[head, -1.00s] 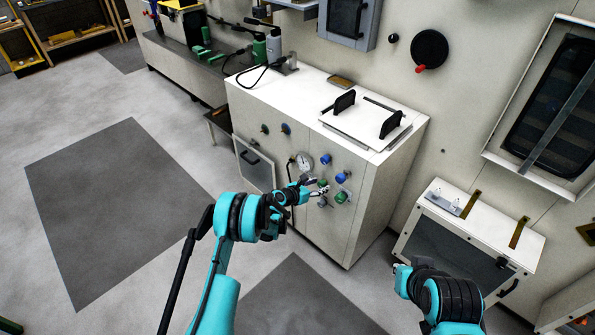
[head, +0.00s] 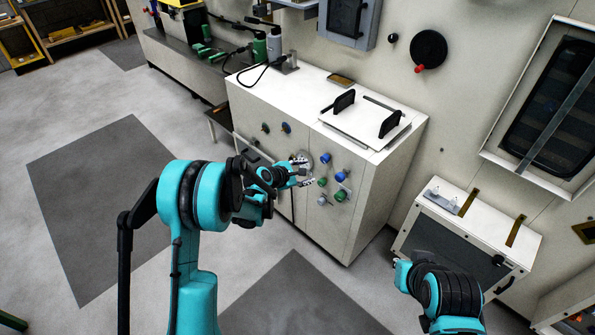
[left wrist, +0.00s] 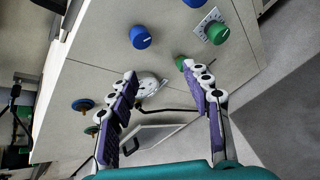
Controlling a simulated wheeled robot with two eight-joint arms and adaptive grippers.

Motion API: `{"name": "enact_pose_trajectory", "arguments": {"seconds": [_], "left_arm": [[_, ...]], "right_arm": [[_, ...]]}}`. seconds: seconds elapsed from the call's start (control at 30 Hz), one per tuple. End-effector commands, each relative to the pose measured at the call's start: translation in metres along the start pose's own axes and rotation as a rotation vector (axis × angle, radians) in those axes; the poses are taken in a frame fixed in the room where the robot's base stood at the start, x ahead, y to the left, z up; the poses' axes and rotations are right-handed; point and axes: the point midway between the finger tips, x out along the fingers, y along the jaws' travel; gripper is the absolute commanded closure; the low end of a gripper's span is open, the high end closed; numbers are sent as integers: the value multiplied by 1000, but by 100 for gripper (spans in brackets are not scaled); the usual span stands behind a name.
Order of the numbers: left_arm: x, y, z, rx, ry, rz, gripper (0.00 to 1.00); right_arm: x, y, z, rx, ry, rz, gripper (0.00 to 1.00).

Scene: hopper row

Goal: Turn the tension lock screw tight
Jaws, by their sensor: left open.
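The front of the white cabinet (head: 345,215) carries blue, green and grey knobs; I cannot tell which is the tension lock screw. Two blue knobs (head: 325,158) (head: 341,176) sit above two green knobs (head: 322,182) (head: 340,195), with a grey knob (head: 322,200) lowest. My left gripper (head: 306,177) is open and empty, just left of the knobs and in front of the round gauge. In the left wrist view its purple-padded fingers (left wrist: 158,70) are spread; a green knob (left wrist: 216,31) lies beyond them, and another is partly hidden by the right finger. My right gripper's fingers do not show.
The gauge (left wrist: 148,84) and a hinged panel (left wrist: 150,135) show between the fingers. The cabinet top holds a lid with two black handles (head: 365,122) and a cable. A low white box (head: 460,235) stands to the right. The floor in front is clear.

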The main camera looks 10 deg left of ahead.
Motion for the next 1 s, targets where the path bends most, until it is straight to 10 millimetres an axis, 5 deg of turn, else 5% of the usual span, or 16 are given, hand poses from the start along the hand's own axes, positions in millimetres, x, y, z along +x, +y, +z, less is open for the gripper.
{"name": "enact_pose_trajectory", "arguments": {"seconds": [0.5,1.0], "left_arm": [[-89,0,41,527,119,-40,51],[-112,-3,47,664,148,-57,51]], "right_arm": [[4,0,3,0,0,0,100],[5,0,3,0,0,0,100]]}}
